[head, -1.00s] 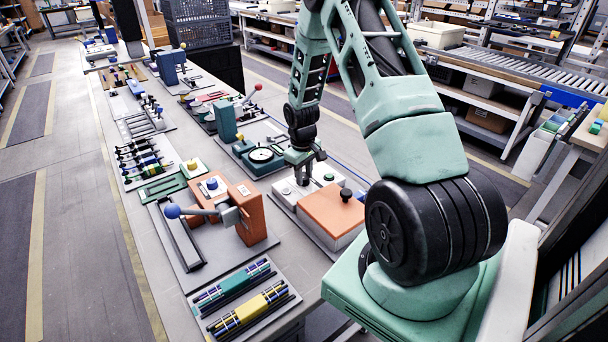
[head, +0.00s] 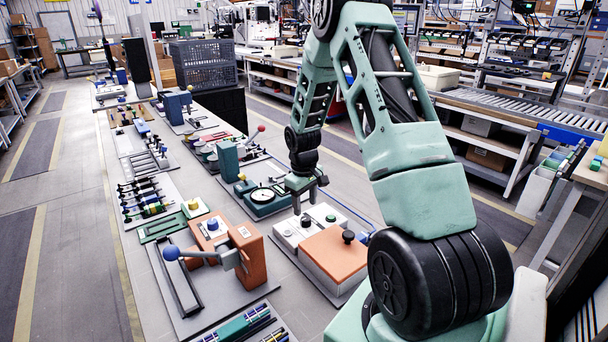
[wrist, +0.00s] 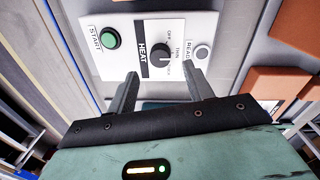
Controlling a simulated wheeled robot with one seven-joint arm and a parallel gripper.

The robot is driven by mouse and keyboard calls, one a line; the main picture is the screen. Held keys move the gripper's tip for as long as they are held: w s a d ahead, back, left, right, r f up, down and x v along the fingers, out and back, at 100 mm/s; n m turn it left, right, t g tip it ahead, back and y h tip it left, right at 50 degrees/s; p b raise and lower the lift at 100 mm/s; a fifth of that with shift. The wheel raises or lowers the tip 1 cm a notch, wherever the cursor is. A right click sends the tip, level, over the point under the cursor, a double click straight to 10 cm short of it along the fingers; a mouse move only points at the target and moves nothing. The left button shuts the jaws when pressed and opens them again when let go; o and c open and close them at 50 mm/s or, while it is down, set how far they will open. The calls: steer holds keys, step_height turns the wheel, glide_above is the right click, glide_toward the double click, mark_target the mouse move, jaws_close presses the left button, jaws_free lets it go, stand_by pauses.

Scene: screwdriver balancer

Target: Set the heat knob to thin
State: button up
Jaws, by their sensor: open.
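The heat knob (wrist: 160,60) is a round black dial on a white panel (wrist: 118,62) marked HEAT. In the wrist view, labels including OFF and THIN sit to its right.
An orange box (head: 325,260) with a black knob on top stands right beside the panel. An orange block with a blue-balled lever (head: 171,253) stands front left. A green fixture with a round dial (head: 263,196) lies behind. The aisle at left is clear.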

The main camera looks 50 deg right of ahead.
mark_target(304, 220)
step_height(304, 220, up, 12)
steer(key=b, duration=0.1)
steer(key=shift+a+r, duration=0.2)
steer(key=shift+a, duration=0.1)
stand_by(0.4)
